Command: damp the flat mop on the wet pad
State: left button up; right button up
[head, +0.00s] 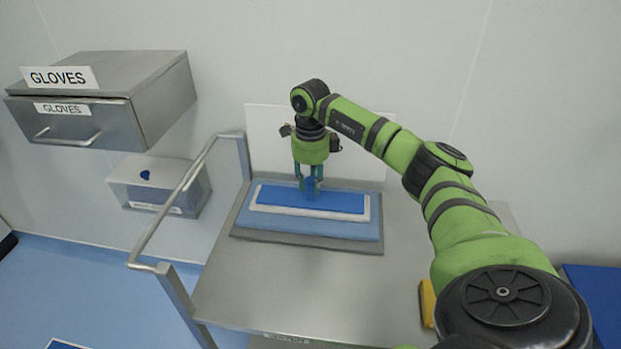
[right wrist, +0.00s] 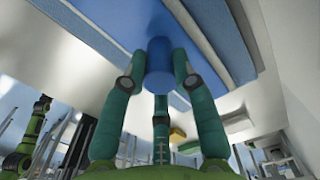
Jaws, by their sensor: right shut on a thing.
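The flat mop (head: 335,202) is a blue plate with a white pad under it. It lies flat over the light blue wet pad (head: 350,229) on the steel cart; I cannot tell whether they touch. My right gripper (head: 311,186) points down over the mop and is shut on its short blue knob. In the right wrist view the fingers (right wrist: 160,85) close around the blue knob (right wrist: 159,62), with the blue mop plate (right wrist: 110,15) beyond it. The left gripper is not in view.
The steel cart top (head: 300,285) is mostly clear in front of the pad. A yellow item (head: 427,303) lies at its right, partly behind my arm. A cart handle (head: 170,222) rises on the left. A gloves drawer box (head: 90,120) and a clear bin (head: 150,190) are on the left wall.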

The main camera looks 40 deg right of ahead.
jog(key=shift+f, duration=0.45)
dwell(0.3)
dwell(0.5)
notch_tip(320, 180, up, 7)
jog(key=p, duration=0.5)
jog(key=shift+r+p, duration=0.1)
jog(key=shift+p, duration=0.3)
dwell(0.5)
